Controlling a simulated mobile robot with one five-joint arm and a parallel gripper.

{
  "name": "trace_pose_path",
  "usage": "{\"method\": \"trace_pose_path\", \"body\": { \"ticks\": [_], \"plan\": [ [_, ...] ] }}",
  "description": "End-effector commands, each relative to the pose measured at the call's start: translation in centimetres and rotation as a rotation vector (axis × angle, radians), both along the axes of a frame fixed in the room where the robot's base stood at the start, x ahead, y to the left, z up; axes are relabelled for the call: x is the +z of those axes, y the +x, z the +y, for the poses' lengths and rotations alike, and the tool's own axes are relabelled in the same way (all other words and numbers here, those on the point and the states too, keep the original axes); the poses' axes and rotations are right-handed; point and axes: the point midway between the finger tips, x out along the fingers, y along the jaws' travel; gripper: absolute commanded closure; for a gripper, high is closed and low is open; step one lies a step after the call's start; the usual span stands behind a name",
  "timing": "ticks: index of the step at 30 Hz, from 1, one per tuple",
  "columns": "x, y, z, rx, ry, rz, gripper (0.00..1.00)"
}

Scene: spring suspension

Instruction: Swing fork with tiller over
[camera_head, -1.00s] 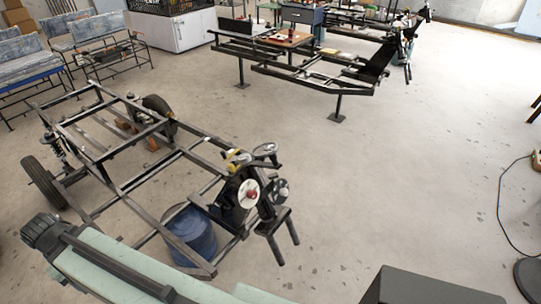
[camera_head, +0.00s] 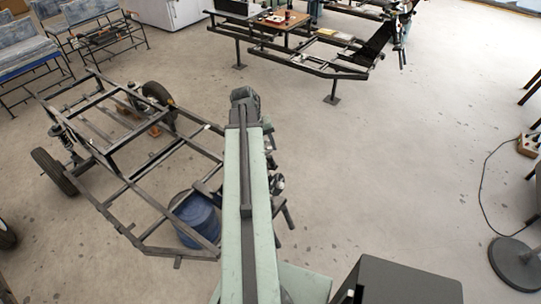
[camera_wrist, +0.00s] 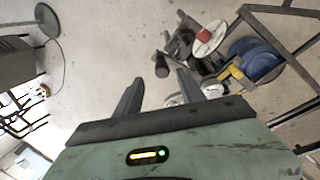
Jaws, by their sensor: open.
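The dark fork assembly stands at the front of the low metal frame (camera_head: 120,196). In the head view my arm hides most of it; a shiny round part (camera_head: 277,183) and a dark leg (camera_head: 287,218) show to the arm's right. The wrist view shows its white disc with a red centre (camera_wrist: 208,38), and dark legs, one (camera_wrist: 161,65) appearing between my fingers. My gripper (camera_wrist: 160,77) is open; I cannot tell how far that leg is from it. The gripper is not visible in the head view. I cannot make out the tiller clearly.
A blue drum (camera_head: 196,218) stands inside the front of the frame. A second raised frame (camera_head: 300,62) stands at the back. A dark box (camera_head: 400,283) is at the lower right, with a round base (camera_head: 515,262) and cable. The middle-right floor is clear.

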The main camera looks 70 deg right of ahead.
Motion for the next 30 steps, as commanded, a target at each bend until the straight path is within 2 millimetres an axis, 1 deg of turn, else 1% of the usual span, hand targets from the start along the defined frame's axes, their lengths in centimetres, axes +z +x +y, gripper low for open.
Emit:
{"method": "trace_pose_path", "body": {
  "ticks": [5, 8, 12, 15, 18, 26, 27, 29, 30],
  "plan": [
    [-1.6, -0.1, -0.1, 0.001, 0.0, -0.001, 0.54],
    [-3.1, -0.4, -0.3, 0.001, 0.0, -0.001, 0.54],
    [-5.7, -0.9, -0.7, 0.002, 0.0, -0.001, 0.54],
    [-7.2, -1.3, -0.9, 0.002, 0.0, -0.001, 0.54],
    [-7.8, -1.5, -1.0, 0.002, 0.0, -0.001, 0.54],
    [-7.5, -1.6, -1.1, 0.003, 0.0, -0.001, 0.54],
    [-7.5, -1.6, -1.1, 0.004, 0.001, -0.001, 0.65],
    [-7.5, -1.5, -1.0, 0.004, 0.001, -0.001, 0.81],
    [-7.5, -1.5, -1.0, 0.004, 0.001, -0.001, 0.93]
  ]
}}
